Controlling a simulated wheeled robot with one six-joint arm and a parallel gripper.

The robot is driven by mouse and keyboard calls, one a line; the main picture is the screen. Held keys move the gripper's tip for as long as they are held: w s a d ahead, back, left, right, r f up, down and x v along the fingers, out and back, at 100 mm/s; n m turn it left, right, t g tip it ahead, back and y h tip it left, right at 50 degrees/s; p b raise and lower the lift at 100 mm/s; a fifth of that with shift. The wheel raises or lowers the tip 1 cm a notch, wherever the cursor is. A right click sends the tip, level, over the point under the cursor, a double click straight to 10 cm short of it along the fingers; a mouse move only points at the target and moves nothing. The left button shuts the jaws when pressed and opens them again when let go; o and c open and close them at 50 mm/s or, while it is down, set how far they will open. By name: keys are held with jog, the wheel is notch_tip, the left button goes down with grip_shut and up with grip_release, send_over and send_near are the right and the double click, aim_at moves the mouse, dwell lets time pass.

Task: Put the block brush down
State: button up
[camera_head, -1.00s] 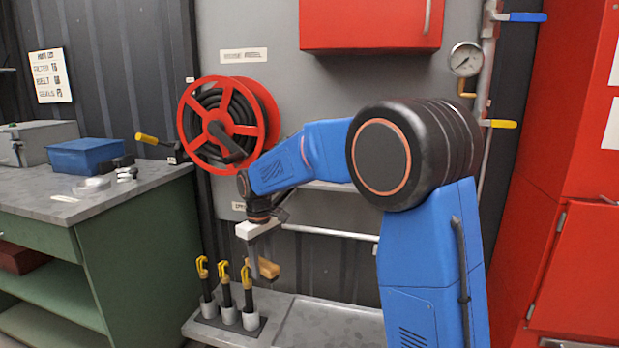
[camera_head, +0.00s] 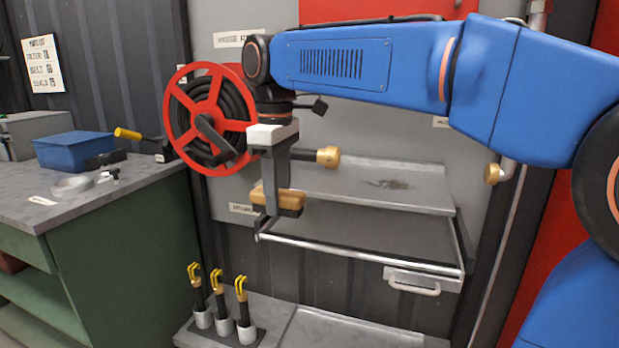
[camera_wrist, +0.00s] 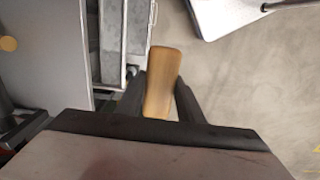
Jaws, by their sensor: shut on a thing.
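My gripper (camera_head: 268,201) points down and is shut on the block brush (camera_head: 290,201), a tan wooden block. I hold it in the air in front of the grey wall panel, at the left of the grey shelf (camera_head: 415,193). In the wrist view the brush (camera_wrist: 160,85) sits between the two dark fingers (camera_wrist: 158,100). Its bristles cannot be made out.
A red hose reel (camera_head: 212,120) is close behind and left of my gripper. A brass nozzle (camera_head: 328,157) is just right of it. A rail (camera_head: 360,258) runs below the shelf. Yellow-hooked tools (camera_head: 220,300) stand in holders below. A workbench (camera_head: 120,185) is at left.

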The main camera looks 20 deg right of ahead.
jog(key=w+d, duration=0.3)
jog(key=w, duration=0.1)
jog(key=w+d, duration=0.3)
jog(key=w, duration=0.2)
jog(key=w+d, duration=0.4)
jog(key=w, duration=0.1)
jog(key=shift+d, duration=0.1)
jog(key=shift+f, duration=0.1)
jog(key=shift+f, duration=0.15)
jog(key=o, duration=1)
jog(key=shift+c, duration=0.2)
notch_tip(320, 180, up, 12)
